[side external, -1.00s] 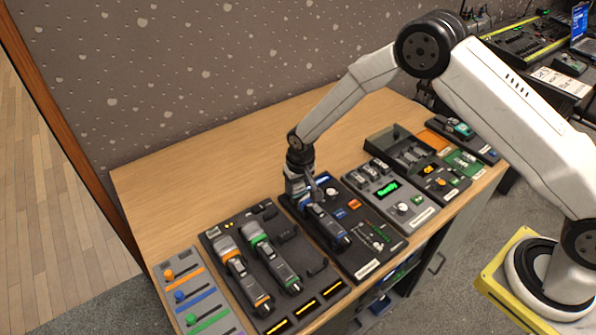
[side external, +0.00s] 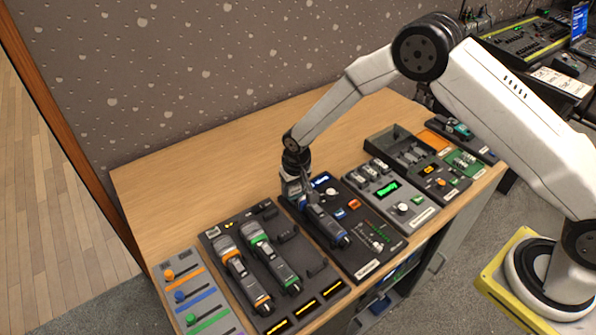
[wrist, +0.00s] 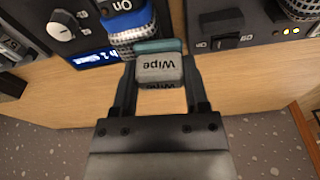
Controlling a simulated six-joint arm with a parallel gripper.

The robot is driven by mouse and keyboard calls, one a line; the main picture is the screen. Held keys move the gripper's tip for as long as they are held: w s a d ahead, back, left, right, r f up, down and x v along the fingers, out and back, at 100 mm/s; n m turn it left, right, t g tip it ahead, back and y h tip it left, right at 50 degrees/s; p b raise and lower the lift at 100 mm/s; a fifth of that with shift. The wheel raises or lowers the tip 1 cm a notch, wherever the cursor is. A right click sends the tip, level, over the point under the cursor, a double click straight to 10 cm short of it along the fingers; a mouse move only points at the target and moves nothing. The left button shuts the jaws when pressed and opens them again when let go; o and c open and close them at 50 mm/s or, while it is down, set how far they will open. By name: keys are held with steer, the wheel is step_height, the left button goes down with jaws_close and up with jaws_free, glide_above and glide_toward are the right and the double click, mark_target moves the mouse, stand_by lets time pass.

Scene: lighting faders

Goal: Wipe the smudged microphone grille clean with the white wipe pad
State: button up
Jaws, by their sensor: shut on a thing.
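My gripper (wrist: 160,72) is shut on the wipe pad (wrist: 158,68), a pale block marked "Wipe" with a teal layer on its far side. In the side external view my gripper (side external: 297,197) is low at the upper-left end of the microphone with the blue ring (side external: 327,229), which lies on a dark panel. In the wrist view, the microphone's mesh grille (wrist: 137,47) shows just beyond the pad, partly covered by it. I cannot tell whether pad and grille touch. Any smudge is hidden or too small to make out.
Microphones with orange (side external: 240,280) and green (side external: 273,265) rings lie on the panel to the left. The dark panel (side external: 378,262) has a knob, lit display and buttons beside the blue-ringed microphone. More consoles stand to the right. The wooden table (side external: 170,195) is bare toward the wall.

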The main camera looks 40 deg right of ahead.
steer(key=shift+a, duration=0.45)
steer(key=shift+d+r, duration=0.1)
steer(key=shift+r, duration=3.95)
steer(key=shift+d, duration=0.15)
